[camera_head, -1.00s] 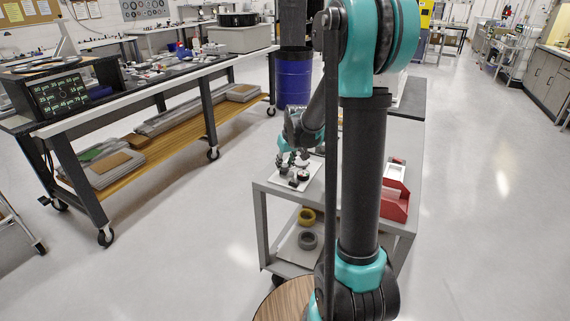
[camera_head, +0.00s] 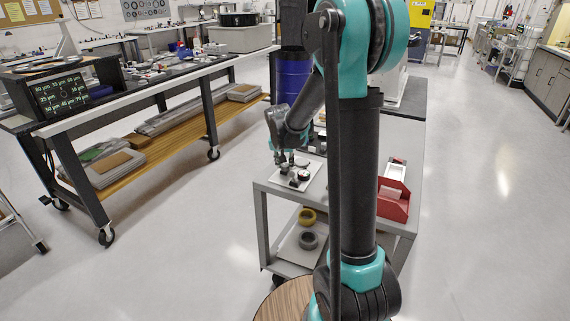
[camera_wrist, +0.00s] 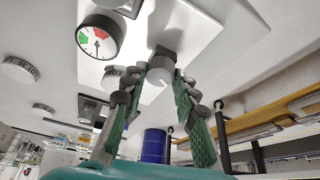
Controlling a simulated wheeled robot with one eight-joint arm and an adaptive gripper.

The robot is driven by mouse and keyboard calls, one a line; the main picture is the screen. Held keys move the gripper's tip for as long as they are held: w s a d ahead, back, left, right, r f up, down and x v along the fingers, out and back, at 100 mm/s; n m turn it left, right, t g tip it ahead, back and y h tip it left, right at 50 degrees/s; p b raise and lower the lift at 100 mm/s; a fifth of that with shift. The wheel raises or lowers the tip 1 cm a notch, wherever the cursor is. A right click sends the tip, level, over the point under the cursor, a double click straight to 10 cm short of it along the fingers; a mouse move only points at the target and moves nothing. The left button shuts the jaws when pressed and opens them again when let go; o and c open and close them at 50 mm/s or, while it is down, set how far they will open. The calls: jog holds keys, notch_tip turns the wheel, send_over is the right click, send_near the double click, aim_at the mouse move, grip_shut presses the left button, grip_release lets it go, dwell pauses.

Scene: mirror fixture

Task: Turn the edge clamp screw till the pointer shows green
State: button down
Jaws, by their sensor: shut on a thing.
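The edge clamp screw (camera_wrist: 160,70) is a light grey round knob in front of a dark block in the wrist view. My gripper (camera_wrist: 158,75) has its green-padded fingers on either side of the knob, shut on it. The round dial (camera_wrist: 100,37) beside it has a red sector, a green sector and white ground. Its thin pointer seems to lie on the white part, though it is small. In the head view my gripper (camera_head: 284,160) is low over the white plate (camera_head: 313,181), next to the dial (camera_head: 303,175); the screw is hidden there.
Pale round knobs with raised lettering (camera_wrist: 18,70) stand left in the wrist view. The fixture is on a grey cart (camera_head: 268,187) with a red bin (camera_head: 394,204) at right. A long workbench (camera_head: 150,100) stands left, a blue drum (camera_head: 292,80) behind. Floor between is clear.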

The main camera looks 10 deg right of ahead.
jog(key=shift+m, duration=0.6)
jog(key=c, duration=1.2)
grip_release()
jog(key=shift+o, duration=0.2)
jog(key=v, duration=1.2)
jog(key=shift+w+a, duration=0.2)
jog(key=shift+a, duration=0.1)
